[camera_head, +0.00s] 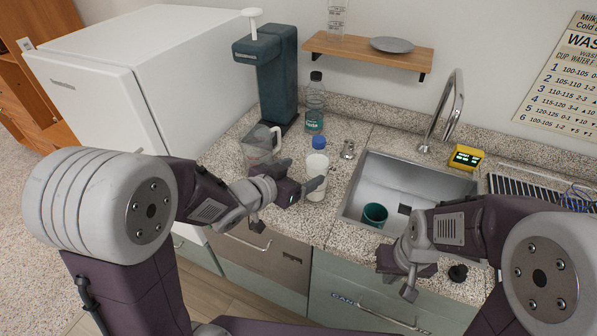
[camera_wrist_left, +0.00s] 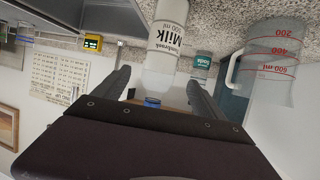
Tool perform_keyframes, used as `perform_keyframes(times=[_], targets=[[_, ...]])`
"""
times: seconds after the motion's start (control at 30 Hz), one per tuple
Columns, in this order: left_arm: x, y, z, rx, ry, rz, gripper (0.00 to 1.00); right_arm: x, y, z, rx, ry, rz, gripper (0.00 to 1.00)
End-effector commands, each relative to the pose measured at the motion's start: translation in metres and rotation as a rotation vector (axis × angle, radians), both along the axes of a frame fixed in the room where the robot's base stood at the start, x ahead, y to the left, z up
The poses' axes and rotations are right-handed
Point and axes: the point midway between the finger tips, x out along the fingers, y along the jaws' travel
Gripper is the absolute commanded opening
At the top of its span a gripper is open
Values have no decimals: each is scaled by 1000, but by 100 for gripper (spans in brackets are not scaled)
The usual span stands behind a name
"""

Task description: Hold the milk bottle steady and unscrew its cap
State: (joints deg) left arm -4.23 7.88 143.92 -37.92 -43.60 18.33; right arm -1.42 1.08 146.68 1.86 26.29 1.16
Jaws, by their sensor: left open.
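The milk bottle (camera_head: 317,167) stands upright on the speckled counter, with its blue cap (camera_head: 319,143) on top. In the left wrist view the bottle (camera_wrist_left: 165,45), labelled "Milk", appears upside down, with its blue cap (camera_wrist_left: 152,102) low in the picture. My left gripper (camera_head: 298,192) is close to the bottle at its near left side. In the left wrist view its two fingers are spread and empty, with the bottle showing in the gap between them. My right gripper (camera_head: 402,278) hangs in front of the sink, apart from the bottle; its fingers are too unclear to judge.
A clear measuring jug (camera_head: 262,146) stands left of the bottle. A clear bottle with a dark cap (camera_head: 315,103) and a teal dispenser (camera_head: 268,70) are behind. The sink (camera_head: 385,178), holding a teal cup (camera_head: 375,214), is to the right. A yellow timer (camera_head: 466,158) sits behind the sink.

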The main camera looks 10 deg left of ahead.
Motion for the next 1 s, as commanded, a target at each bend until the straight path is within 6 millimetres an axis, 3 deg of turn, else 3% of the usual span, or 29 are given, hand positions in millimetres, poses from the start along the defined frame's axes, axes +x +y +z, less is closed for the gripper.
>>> perform_keyframes(times=[0.37, 0.43, 0.5, 0.57, 0.6, 0.7, 0.83, 0.9, 1.0], targets=[[-6, 5, 2, 3, 4, 5, 81, 0, 0, 1, 0, 0, 0, 0], [-6, 18, -9, 36, 44, 53, 81, 0, 0, 1, 0, 0, 0, 0], [-10, 49, -34, 109, 152, 164, 81, 0, 0, 1, 0, 0, 0, 0], [-27, 82, -61, 180, 298, 280, 81, 0, 0, 1, 0, 0, 0, 0], [-45, 101, -79, 217, 409, 348, 81, 0, 0, 1, 0, 0, 0, 0], [-101, 127, -112, 270, 689, 460, 81, 0, 0, 1, 0, 0, 0, 0], [-162, 129, -128, 274, 957, 503, 81, 0, 0, 1, 0, 0, 0, 0], [-179, 126, -130, 268, 1030, 506, 81, 0, 0, 1, 0, 0, 0, 0], [-186, 124, -131, 266, 1061, 505, 85, 0, 0, 1, 0, 0, 0, 0]])
